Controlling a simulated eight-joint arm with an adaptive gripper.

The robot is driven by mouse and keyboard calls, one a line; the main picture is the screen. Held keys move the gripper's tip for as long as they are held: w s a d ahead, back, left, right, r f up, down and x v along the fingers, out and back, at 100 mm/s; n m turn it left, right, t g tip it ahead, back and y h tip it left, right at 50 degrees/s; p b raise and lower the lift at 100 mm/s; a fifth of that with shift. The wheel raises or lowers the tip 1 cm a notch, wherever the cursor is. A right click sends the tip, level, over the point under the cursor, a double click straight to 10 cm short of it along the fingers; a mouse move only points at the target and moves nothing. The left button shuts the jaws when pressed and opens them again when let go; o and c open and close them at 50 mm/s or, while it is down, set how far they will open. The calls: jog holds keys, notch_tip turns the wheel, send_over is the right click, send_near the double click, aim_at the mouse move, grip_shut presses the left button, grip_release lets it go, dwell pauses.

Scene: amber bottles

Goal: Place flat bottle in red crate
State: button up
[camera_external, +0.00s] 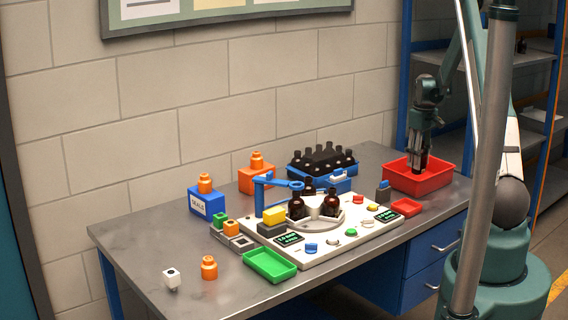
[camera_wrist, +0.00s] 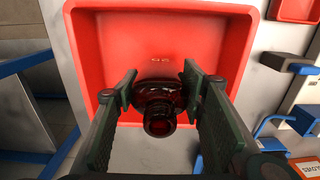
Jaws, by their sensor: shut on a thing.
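The red crate (camera_external: 432,184) stands at the right end of the table and fills much of the wrist view (camera_wrist: 90,45). My gripper (camera_external: 419,168) is over the crate, its fingers pointing down. In the wrist view my gripper (camera_wrist: 163,100) is shut on a dark amber bottle (camera_wrist: 160,103), its neck toward the camera. The bottle is between the two fingers with the red crate floor behind it. In the external view the bottle is mostly hidden by the fingers and the crate wall. I cannot tell whether its base touches the crate floor.
A white station (camera_external: 350,240) with amber bottles (camera_external: 331,204) and a blue arm (camera_external: 272,183) stands left of the crate. A rack of dark bottles (camera_external: 321,160) is behind it. A small red tray (camera_external: 406,207) and a grey-blue block (camera_external: 383,191) are near the crate. A green tray (camera_external: 270,265) lies at the front.

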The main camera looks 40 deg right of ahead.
jog(key=shift+f, duration=1.85)
jog(key=shift+f, duration=0.1)
jog(key=o, duration=0.9)
notch_tip(320, 180, up, 12)
jog(key=shift+r, duration=0.1)
jog(key=shift+a, duration=0.1)
